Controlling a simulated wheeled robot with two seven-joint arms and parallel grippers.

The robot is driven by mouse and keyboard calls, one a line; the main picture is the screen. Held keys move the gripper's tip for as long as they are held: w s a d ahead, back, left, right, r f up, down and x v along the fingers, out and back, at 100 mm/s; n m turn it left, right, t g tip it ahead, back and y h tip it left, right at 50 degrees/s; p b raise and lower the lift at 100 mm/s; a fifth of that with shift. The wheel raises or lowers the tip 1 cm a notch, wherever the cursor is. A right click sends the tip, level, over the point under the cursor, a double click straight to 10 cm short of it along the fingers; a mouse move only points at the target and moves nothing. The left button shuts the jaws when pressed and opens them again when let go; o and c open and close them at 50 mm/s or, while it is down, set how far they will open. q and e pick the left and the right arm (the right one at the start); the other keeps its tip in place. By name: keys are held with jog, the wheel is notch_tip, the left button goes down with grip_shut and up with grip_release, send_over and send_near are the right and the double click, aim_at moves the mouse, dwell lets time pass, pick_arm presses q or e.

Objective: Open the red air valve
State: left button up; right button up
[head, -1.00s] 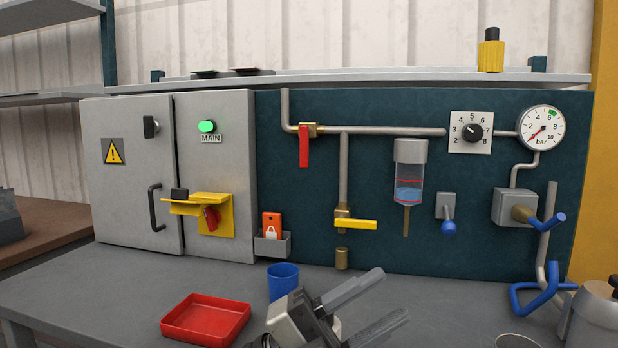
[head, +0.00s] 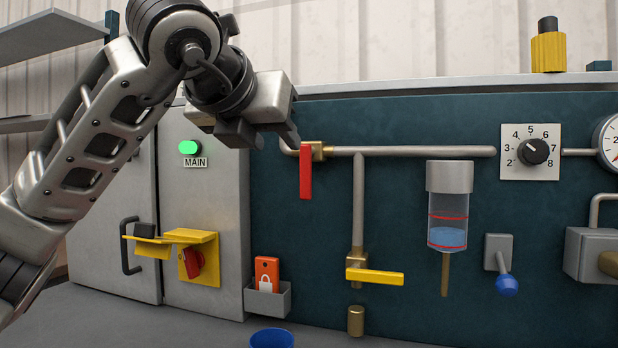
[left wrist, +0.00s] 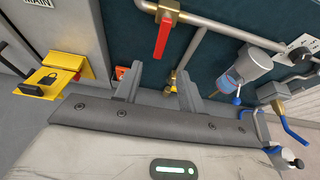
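The red air valve has a red lever (head: 305,173) that hangs straight down from a brass body (head: 318,151) on the grey pipe. The red lever also shows in the left wrist view (left wrist: 162,38), ahead of the fingers and apart from them. My left gripper (head: 288,134) is raised just left of the valve in the head view, and its hand covers the pipe's upper left end. In the left wrist view its two fingers (left wrist: 159,84) stand apart with nothing between them. My right gripper is in neither view.
A yellow lever (head: 375,276) sits lower on the branch pipe. A filter bowl (head: 447,205), dial (head: 535,151) and blue-tipped switch (head: 506,284) are to the right. The grey cabinet (head: 222,240) with its yellow bracket (head: 208,265) is left. A blue cup (head: 271,338) stands below.

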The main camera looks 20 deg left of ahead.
aim_at(304, 173)
pick_arm(q)
jog(key=p+x, duration=0.2)
jog(key=x, duration=1.3)
jog(key=shift+d+f, duration=0.1)
jog(key=shift+f, duration=0.05)
grip_shut()
